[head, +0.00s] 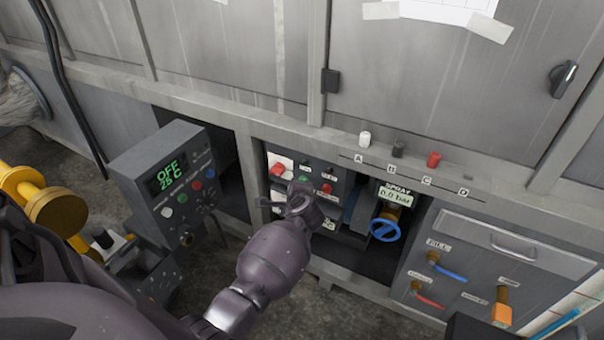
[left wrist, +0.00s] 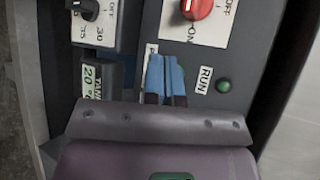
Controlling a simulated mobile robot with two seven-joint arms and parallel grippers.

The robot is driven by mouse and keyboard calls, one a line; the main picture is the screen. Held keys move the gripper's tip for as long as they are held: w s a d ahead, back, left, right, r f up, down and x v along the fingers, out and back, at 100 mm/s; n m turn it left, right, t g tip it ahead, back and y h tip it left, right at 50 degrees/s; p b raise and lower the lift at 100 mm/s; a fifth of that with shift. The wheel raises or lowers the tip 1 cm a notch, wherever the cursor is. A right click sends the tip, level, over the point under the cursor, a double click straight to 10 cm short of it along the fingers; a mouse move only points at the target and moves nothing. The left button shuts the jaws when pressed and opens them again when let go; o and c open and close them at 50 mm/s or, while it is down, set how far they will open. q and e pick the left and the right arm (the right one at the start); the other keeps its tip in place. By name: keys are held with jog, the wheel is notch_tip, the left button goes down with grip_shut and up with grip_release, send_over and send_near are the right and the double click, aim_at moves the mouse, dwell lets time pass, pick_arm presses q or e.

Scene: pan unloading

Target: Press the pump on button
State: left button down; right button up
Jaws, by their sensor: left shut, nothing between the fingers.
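My left gripper (head: 299,190) is in front of the small control panel (head: 341,178) in the middle of the head view. In the left wrist view, its blue fingers (left wrist: 165,76) are together, with nothing between them. They point at the panel beside a partly covered label. The pump on button cannot be made out; the fingers hide the spot by that label. A green round light or button (left wrist: 223,86) marked RUN is to the right of the fingers. I cannot tell whether the fingertips touch the panel. My right gripper is not in view.
A red OFF/ON knob (left wrist: 197,8) and a black dial (left wrist: 87,9) sit above the fingers. A grey box (head: 172,180) reading OFF and 25 C stands at left.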

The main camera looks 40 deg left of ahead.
pick_arm(q)
jog(key=shift+w, duration=0.1)
jog(key=shift+w+a, duration=0.1)
jog(key=shift+w, duration=0.2)
jog(key=shift+w+a+b, duration=0.1)
jog(key=shift+w+b, duration=0.2)
jog(key=shift+w, duration=0.2)
dwell(1.1)
jog(key=shift+s, duration=0.1)
dwell(0.3)
jog(key=shift+s+d+p, duration=0.25)
jog(key=shift+s+p, duration=0.05)
jog(key=shift+s, duration=0.5)
jog(key=shift+s, duration=0.1)
